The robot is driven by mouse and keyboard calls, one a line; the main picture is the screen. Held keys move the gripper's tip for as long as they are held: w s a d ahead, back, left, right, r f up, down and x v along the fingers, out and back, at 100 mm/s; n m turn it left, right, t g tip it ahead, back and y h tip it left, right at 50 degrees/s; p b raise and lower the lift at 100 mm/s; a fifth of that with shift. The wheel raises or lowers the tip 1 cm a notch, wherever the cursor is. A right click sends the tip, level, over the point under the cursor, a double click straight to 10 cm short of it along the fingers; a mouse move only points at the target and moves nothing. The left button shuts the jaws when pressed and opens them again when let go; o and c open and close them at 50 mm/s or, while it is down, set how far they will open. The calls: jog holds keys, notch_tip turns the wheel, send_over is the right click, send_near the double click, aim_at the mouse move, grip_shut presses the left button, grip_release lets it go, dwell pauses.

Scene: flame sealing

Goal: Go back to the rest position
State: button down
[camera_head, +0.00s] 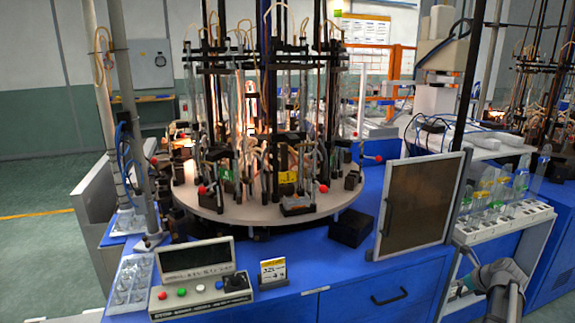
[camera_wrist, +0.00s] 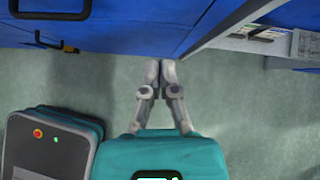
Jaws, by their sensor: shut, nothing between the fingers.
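My gripper (camera_wrist: 160,68) shows in the wrist view with its two grey fingers closed together at the tips. Nothing is between them. It points over the bare green-grey floor (camera_wrist: 225,100), just short of the front of the blue cabinet (camera_wrist: 130,32).
A round turntable (camera_head: 245,212) with glass tubes and flames stands on the blue bench. A dark framed panel (camera_head: 420,205), a control box (camera_head: 200,297) and a white rack (camera_head: 505,222) with bottles are near its front. Open floor lies left.

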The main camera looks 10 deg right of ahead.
jog(key=a+f+n+g, duration=0.2)
jog(key=a+n, duration=0.6)
jog(key=a, duration=0.4)
jog(key=a+f+n+g, duration=0.1)
jog(key=a+n+g, duration=0.2)
jog(key=a+n, duration=0.7)
jog(key=s+a+f+n+g+h, duration=0.1)
jog(key=s+a+n, duration=0.2)
jog(key=a+n, duration=0.3)
jog(key=s+a+n+g, duration=0.1)
jog(key=s+a+n, duration=0.25)
jog(key=a, duration=0.55)
jog(key=s+a+f+n+g+h, duration=0.1)
jog(key=s+a+n, duration=0.2)
jog(key=a+n, duration=0.3)
notch_tip(320, 180, up, 19)
jog(key=a+m+p, duration=0.1)
jog(key=p, duration=1.7)
jog(key=shift+f+p, duration=0.2)
jog(key=shift+p, duration=0.1)
jog(key=shift+s+m, duration=0.1)
jog(key=shift+m, duration=0.15)
